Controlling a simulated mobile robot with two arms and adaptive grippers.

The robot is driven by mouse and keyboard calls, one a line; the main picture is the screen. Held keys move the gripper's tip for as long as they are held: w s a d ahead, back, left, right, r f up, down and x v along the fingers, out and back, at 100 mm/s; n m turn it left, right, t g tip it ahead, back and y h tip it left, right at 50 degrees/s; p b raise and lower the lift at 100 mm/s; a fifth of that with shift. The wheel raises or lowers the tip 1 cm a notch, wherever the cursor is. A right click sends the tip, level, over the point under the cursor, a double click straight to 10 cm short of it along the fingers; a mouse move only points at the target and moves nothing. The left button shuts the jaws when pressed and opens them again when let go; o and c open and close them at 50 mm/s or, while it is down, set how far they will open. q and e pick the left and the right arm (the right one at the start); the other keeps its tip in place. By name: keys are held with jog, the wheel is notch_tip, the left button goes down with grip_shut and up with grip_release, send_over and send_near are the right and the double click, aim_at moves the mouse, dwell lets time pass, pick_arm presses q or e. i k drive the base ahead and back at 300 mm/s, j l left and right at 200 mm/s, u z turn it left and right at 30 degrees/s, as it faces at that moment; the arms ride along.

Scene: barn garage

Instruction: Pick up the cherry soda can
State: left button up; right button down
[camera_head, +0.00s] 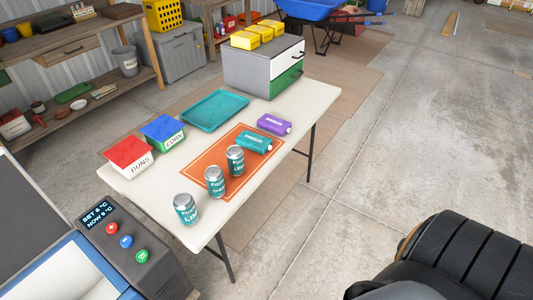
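Three soda cans stand upright on the white folding table, all teal with silver tops: a front can (185,209), a middle can (215,182) and a back can (235,160). The front can stands on bare tabletop near the table's front edge. The other two stand on the orange mat (196,183). The front can's lettering seems to end in "LIM"; the other labels are too small to read surely. No can looks red, and I cannot tell which one is cherry. Neither of my grippers is in view.
The table (310,98) also holds a red box (128,150), blue-green box (162,129), teal tray (214,110), teal carton (254,142), purple carton (274,124) and drawer unit (250,70). A cooler panel (125,250) stands front left. A black ribbed object (470,255) fills the lower right. Concrete floor between is clear.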

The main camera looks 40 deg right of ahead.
aim_at(214, 175)
jog(key=z, duration=0.7)
